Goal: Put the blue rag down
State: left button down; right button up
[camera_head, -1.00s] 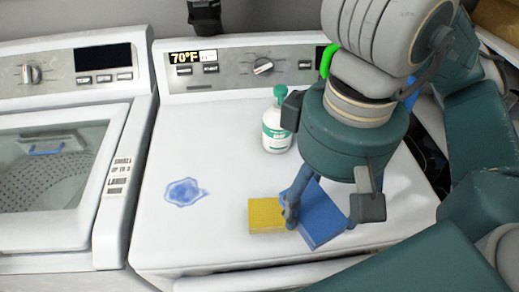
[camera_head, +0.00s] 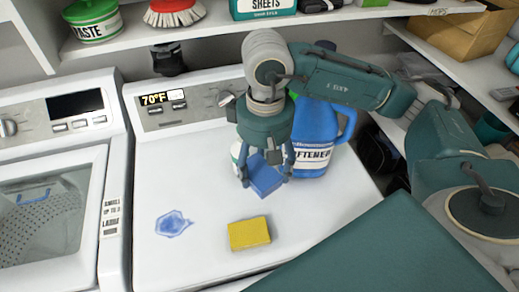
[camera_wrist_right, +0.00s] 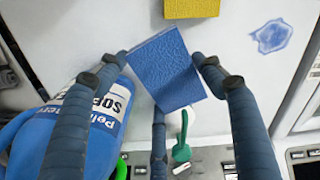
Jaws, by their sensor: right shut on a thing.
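The blue rag (camera_head: 265,181) is a folded flat block, held tilted between the fingers of my right gripper (camera_head: 264,177). The right wrist view shows the fingers on either side of the rag (camera_wrist_right: 172,72). The rag is over the white top of the right-hand machine (camera_head: 190,205), in front of the blue softener bottle. I cannot tell whether its lower edge touches the top. My left gripper is not in view.
A yellow sponge (camera_head: 249,233) lies at the front of the machine top, and a blue spill (camera_head: 173,223) is left of it. The blue softener bottle (camera_head: 318,128) stands at the back right. A white bottle is mostly hidden behind my gripper.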

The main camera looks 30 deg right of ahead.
aim_at(260, 156)
jog(key=w, duration=0.1)
jog(key=w+p, duration=0.1)
jog(key=w+d+p, duration=0.1)
jog(key=shift+w+r, duration=0.25)
jog(key=shift+f+p, duration=0.3)
jog(key=shift+p, duration=0.1)
jog(key=shift+w+f, duration=0.1)
jog(key=shift+f, duration=0.1)
jog(key=shift+f+b, duration=0.65)
jog(key=shift+b, duration=0.5)
jog(key=o, duration=1)
jog(key=shift+o, duration=0.2)
